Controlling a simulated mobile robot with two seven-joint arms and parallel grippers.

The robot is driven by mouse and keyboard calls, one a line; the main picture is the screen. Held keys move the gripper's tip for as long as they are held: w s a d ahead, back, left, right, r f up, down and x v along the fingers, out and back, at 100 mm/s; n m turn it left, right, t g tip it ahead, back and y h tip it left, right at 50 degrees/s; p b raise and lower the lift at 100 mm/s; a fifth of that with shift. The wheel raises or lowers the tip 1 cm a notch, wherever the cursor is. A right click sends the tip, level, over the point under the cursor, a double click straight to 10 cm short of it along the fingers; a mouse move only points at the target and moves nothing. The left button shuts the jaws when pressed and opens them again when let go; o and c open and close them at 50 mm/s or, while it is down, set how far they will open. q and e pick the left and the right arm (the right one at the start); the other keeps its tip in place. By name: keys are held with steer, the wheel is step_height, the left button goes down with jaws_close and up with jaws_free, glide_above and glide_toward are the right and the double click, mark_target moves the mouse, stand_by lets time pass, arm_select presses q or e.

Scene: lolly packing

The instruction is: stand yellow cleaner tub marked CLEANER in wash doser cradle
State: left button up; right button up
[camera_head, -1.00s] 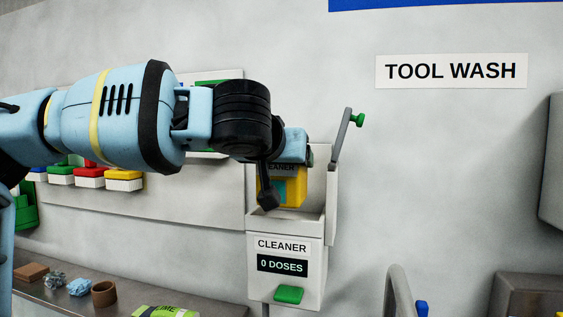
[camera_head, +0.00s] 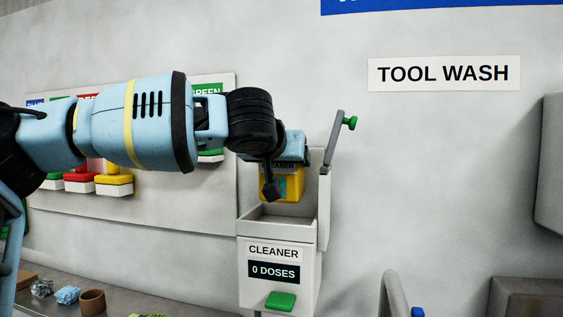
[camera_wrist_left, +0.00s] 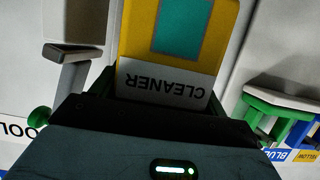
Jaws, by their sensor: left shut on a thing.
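The yellow cleaner tub (camera_head: 293,186) is held by my left gripper (camera_head: 283,168) above the open top of the wash doser. In the left wrist view the tub (camera_wrist_left: 138,30) shows its white CLEANER label and a teal patch, and the gripper (camera_wrist_left: 165,100) is shut on its labelled end. The wash doser (camera_head: 276,222) is a white box with a CLEANER label and a display reading 0 DOSES. Its cradle is open at the top, and its lid (camera_head: 334,142) stands raised at the right. The wrist partly hides the tub in the head view. My right gripper is not in view.
A green button (camera_head: 281,301) sticks out of the doser's lower front. A brown cup (camera_head: 92,301) and small items stand on the bench.

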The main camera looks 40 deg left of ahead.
arm_select(q)
steer(key=shift+w+a+r, duration=0.1)
steer(key=shift+w+a, duration=0.05)
steer(key=shift+w, duration=0.15)
steer(key=shift+f, duration=0.35)
steer(key=shift+f+b, duration=0.75)
steer(key=shift+f, duration=1.05)
steer(key=shift+f+b, duration=0.3)
steer(key=shift+b, duration=0.05)
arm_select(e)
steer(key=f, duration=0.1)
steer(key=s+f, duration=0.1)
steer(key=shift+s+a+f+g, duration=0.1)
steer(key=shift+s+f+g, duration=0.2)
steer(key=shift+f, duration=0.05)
